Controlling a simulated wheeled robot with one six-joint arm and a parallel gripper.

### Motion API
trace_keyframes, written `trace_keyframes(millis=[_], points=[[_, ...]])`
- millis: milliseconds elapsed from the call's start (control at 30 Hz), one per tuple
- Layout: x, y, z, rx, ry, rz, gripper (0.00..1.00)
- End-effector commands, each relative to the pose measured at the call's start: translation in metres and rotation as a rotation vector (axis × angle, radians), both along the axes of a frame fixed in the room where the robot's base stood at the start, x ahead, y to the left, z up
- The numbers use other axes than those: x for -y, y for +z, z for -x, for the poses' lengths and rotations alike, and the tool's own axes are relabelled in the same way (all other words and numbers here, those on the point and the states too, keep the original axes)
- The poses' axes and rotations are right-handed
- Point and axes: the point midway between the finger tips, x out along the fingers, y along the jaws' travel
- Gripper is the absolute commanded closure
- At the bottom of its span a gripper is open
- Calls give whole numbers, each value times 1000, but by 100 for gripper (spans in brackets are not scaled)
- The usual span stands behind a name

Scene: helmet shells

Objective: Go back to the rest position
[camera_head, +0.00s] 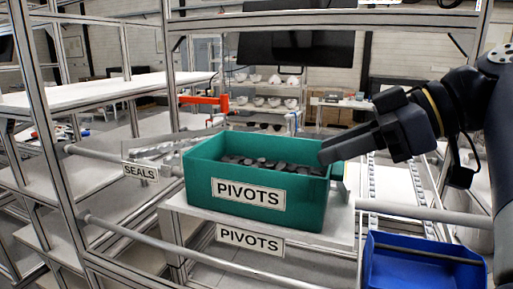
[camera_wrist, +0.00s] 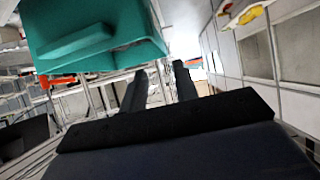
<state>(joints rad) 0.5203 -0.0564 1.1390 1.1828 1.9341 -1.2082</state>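My gripper (camera_head: 328,153) reaches in from the right in the camera_head view, with its dark fingers pointing left at the right rim of the teal PIVOTS bin (camera_head: 222,193). I cannot tell whether the fingertips touch the rim. The bin stands on a light shelf and holds several dark pivots (camera_head: 262,164). In the camera_wrist view, the two fingers (camera_wrist: 160,78) stand apart with nothing visible between them. The teal bin also shows at the upper left there (camera_wrist: 95,35).
A blue bin (camera_head: 422,264) is at the lower right, below my arm. Metal rack posts (camera_head: 172,80) and rails surround the shelf. An orange-red object (camera_head: 205,100) is behind the teal bin. Shelves with pale helmet shells (camera_head: 270,102) stand farther back.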

Motion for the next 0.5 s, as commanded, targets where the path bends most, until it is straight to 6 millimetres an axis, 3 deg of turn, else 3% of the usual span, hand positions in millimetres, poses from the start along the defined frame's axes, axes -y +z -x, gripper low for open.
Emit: trace_keyframes(millis=[500], points=[[-58,-32,-20,-3,5,-1,71]])
